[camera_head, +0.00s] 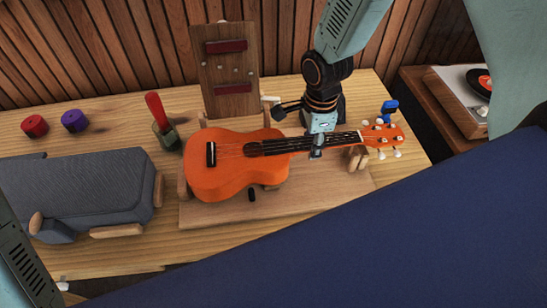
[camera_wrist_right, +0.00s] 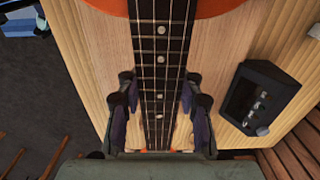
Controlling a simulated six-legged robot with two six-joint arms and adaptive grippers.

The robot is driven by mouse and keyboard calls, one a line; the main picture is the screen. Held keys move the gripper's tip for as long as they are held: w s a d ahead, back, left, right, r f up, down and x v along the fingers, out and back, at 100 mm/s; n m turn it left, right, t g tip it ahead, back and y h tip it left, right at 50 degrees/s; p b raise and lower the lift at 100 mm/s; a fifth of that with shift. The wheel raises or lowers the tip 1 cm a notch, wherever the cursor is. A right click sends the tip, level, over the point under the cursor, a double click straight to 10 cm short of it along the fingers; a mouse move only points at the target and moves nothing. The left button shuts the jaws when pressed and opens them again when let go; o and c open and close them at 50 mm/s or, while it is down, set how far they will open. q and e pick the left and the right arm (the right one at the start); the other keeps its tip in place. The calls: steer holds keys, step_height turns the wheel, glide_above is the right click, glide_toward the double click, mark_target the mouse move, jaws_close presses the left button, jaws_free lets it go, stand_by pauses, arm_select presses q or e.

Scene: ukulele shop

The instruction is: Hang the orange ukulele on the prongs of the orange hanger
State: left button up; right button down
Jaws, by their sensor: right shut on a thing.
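The orange ukulele (camera_head: 225,178) lies face up over a wooden stand (camera_head: 300,205) on the bench in the head view, its neck pointing right. I cannot tell whether it rests on the stand or is slightly raised. My right gripper (camera_head: 317,150) comes from above and is shut on the neck. In the right wrist view the fingers (camera_wrist_right: 160,110) sit on both sides of the dark fretboard (camera_wrist_right: 160,60), with the orange body (camera_wrist_right: 218,7) at the top edge. My left gripper is not in view. No orange hanger can be made out in either view.
A wooden board with dark red bars (camera_head: 226,75) stands behind the ukulele. A grey case (camera_head: 85,190) lies left, near red (camera_head: 35,126) and purple (camera_head: 74,121) round items and a cup (camera_head: 167,138) with a red-handled tool. A turntable (camera_head: 455,100) stands at far right.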

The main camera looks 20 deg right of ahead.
steer(key=shift+r, duration=0.1)
steer(key=shift+r+p, duration=2.4)
steer(key=shift+r+p, duration=2.4)
steer(key=shift+r, duration=0.15)
steer(key=shift+f, duration=0.1)
